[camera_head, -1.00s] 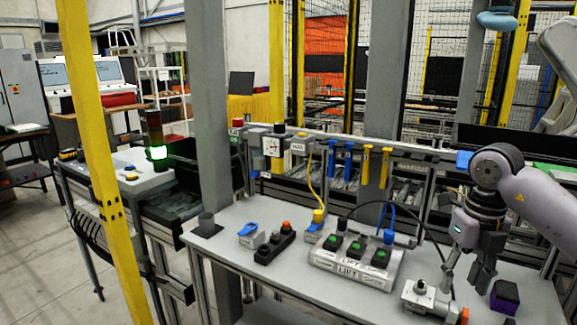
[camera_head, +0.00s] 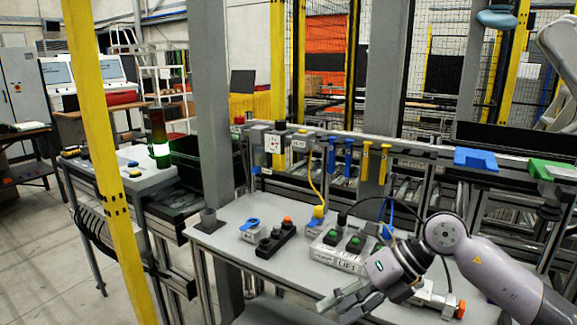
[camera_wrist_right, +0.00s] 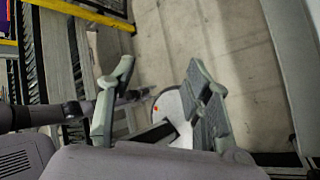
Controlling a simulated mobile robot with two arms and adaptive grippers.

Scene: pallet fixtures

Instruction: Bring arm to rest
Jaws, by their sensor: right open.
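My right arm (camera_head: 470,255) comes in from the right in the head view and reaches left over the front of the grey table (camera_head: 240,215). My right gripper (camera_head: 342,305) is open and empty near the table's front edge, pointing left and slightly down. In the right wrist view its two fingers (camera_wrist_right: 160,82) stand wide apart, with floor and a round white base behind them. My left gripper is not in view.
A grey box with green buttons (camera_head: 338,256) stands just behind the gripper, partly hidden by my arm. A black button strip (camera_head: 275,238) and a blue-topped fixture (camera_head: 250,230) are farther left. Blue (camera_head: 475,158) and green (camera_head: 553,169) holders sit on the back rail.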

